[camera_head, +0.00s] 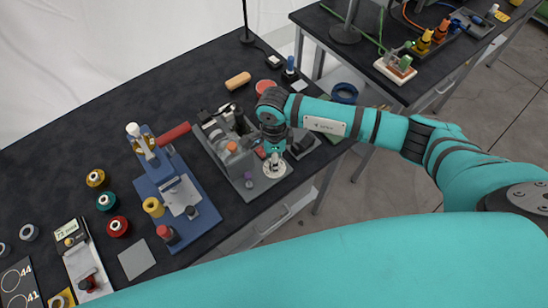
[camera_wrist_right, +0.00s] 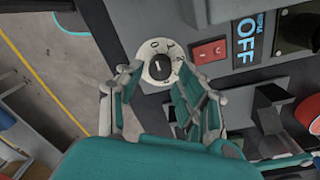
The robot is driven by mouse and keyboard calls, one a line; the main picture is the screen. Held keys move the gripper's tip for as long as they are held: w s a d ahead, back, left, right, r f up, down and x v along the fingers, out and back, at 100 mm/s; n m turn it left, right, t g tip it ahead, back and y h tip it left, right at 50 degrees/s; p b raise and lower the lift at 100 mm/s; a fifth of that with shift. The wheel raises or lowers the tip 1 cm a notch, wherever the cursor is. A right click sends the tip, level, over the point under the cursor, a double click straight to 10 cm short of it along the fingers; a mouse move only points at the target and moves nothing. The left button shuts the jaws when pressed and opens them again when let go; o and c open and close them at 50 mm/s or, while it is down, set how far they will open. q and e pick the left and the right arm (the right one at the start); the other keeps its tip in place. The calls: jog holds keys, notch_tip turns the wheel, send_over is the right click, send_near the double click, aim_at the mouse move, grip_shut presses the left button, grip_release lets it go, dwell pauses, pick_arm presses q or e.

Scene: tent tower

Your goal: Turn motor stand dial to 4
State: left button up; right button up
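The motor stand (camera_head: 247,182) is a grey unit near the table's front edge in the head view. Its dial (camera_head: 275,169) is a white disc at the stand's front right corner. In the right wrist view the dial (camera_wrist_right: 150,46) has printed numbers, including 0 and 1, and a black knob with a light mark; I cannot read its setting for certain. My right gripper (camera_wrist_right: 155,73) is open, with one finger on each side of the knob. It also shows in the head view (camera_head: 273,156), just behind the dial. I cannot tell whether the fingers touch it. My left gripper is out of view.
A red switch (camera_wrist_right: 208,51) and a display reading OFF (camera_wrist_right: 254,40) are beside the dial. A blue fixture (camera_head: 195,220) with a red-handled lever stands left of the motor stand. Several coloured spools are further left. An orange cylinder (camera_head: 238,81) lies behind.

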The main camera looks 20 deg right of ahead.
jog(key=shift+f, duration=1.1)
grip_shut()
